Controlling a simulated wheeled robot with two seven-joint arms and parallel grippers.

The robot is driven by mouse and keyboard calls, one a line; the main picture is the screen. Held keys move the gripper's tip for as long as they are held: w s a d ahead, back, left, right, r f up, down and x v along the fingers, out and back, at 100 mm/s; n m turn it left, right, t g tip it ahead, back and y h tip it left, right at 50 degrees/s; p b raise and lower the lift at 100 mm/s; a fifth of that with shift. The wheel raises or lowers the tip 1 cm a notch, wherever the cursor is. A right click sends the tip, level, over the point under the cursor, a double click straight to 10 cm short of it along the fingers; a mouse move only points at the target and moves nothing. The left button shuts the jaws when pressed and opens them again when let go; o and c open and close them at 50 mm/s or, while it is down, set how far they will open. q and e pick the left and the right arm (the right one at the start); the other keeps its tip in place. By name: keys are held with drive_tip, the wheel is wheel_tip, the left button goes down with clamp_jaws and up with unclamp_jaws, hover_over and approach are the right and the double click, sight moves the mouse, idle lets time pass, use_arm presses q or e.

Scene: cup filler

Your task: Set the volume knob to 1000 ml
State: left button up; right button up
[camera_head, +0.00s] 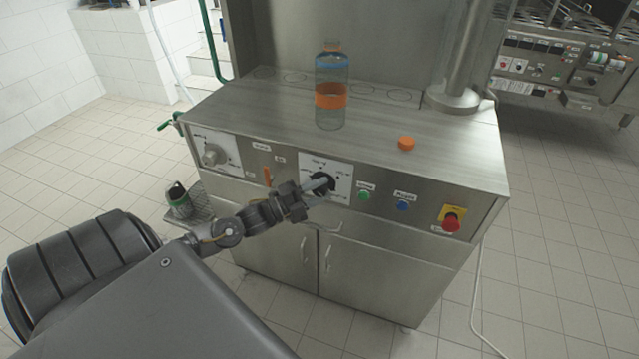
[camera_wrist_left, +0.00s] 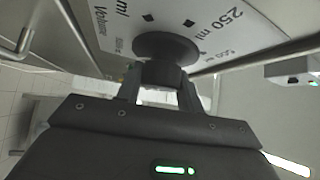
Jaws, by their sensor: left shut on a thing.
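The volume knob (camera_head: 323,182) is a dark round knob on a white dial plate (camera_head: 341,172) in the middle of the machine's front panel. My left gripper (camera_head: 316,184) reaches it from the left and is shut on it. In the left wrist view the knob (camera_wrist_left: 166,50) sits between the two fingers (camera_wrist_left: 160,92). The plate there shows "Volume", "250 ml" and "500 ml" upside down or tilted. The 1000 ml mark is too small or hidden to read, and I cannot tell which mark the knob points to. My right gripper is not in view.
A clear bottle with an orange band (camera_head: 331,95) stands on the steel top, with an orange cap (camera_head: 406,143) to its right. Green (camera_head: 364,196) and blue (camera_head: 403,206) buttons and a red emergency button (camera_head: 451,222) are right of the dial. Another knob (camera_head: 212,156) is at left.

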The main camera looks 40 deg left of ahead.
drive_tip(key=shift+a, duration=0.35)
use_arm(q)
drive_tip(key=o, duration=1)
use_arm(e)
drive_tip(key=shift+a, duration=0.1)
use_arm(q)
drive_tip(key=shift+s+a+f, duration=0.2)
drive_tip(key=shift+s, duration=0.25)
drive_tip(key=b+v, duration=0.1)
drive_tip(key=v, duration=0.8)
drive_tip(key=shift+s+a+b, duration=0.2)
drive_tip(key=shift+s+b, duration=0.1)
drive_tip(key=shift+s, duration=0.1)
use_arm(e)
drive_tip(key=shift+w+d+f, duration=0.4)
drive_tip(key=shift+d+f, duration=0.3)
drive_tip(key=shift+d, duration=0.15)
use_arm(q)
drive_tip(key=shift+r, duration=0.15)
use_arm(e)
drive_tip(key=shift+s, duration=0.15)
